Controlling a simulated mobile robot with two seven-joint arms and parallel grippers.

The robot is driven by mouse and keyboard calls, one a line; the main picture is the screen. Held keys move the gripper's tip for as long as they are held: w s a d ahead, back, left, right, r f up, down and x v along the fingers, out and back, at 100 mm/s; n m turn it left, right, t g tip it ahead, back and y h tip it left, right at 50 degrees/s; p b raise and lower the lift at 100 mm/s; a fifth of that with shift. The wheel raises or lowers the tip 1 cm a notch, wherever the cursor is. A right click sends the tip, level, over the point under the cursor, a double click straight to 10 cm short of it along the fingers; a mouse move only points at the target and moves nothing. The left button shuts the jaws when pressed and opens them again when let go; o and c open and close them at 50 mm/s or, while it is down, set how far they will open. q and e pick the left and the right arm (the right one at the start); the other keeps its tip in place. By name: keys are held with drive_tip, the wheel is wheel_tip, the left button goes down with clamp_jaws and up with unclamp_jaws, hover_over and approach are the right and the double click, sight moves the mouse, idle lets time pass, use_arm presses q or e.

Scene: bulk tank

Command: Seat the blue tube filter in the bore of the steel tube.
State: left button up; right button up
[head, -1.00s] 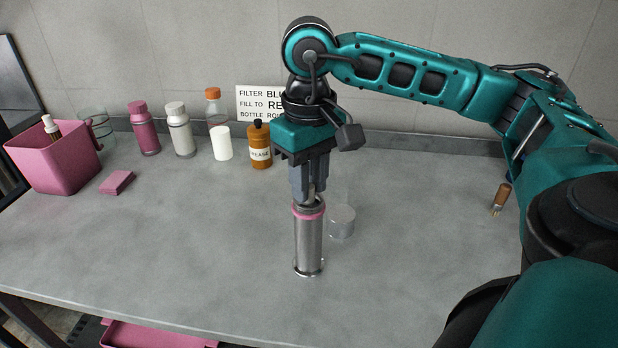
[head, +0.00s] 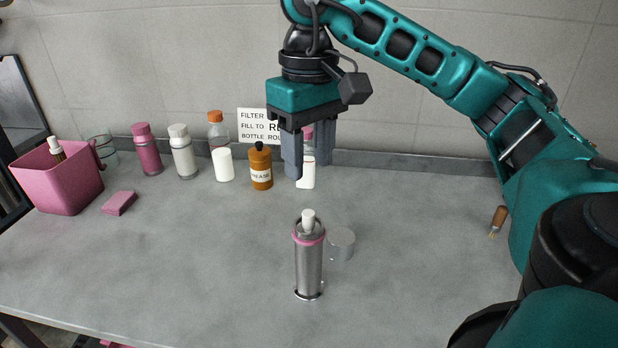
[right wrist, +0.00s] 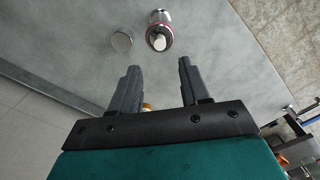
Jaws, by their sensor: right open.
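The steel tube (head: 309,268) stands upright on the bench, with a pink ring near its top. A white plug-like piece (head: 308,216) stands in its top and sticks out above the rim; how deep it sits is hidden. I see no blue filter in either view. My right gripper (head: 306,172) is open and empty, above the tube and apart from it. In the right wrist view the tube (right wrist: 160,20) and the white piece (right wrist: 159,42) show beyond the open fingers. My left gripper is not in view.
A round steel cap (head: 341,242) lies close right of the tube. Bottles, a grease bottle (head: 260,168), a white cylinder (head: 222,165) and a sign stand along the back. A pink bin (head: 58,182) and pink block (head: 119,203) are left, a brush (head: 498,220) right. The front bench is clear.

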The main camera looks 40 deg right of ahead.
wheel_tip(320, 180, up, 3)
drive_tip(key=shift+p, duration=0.55)
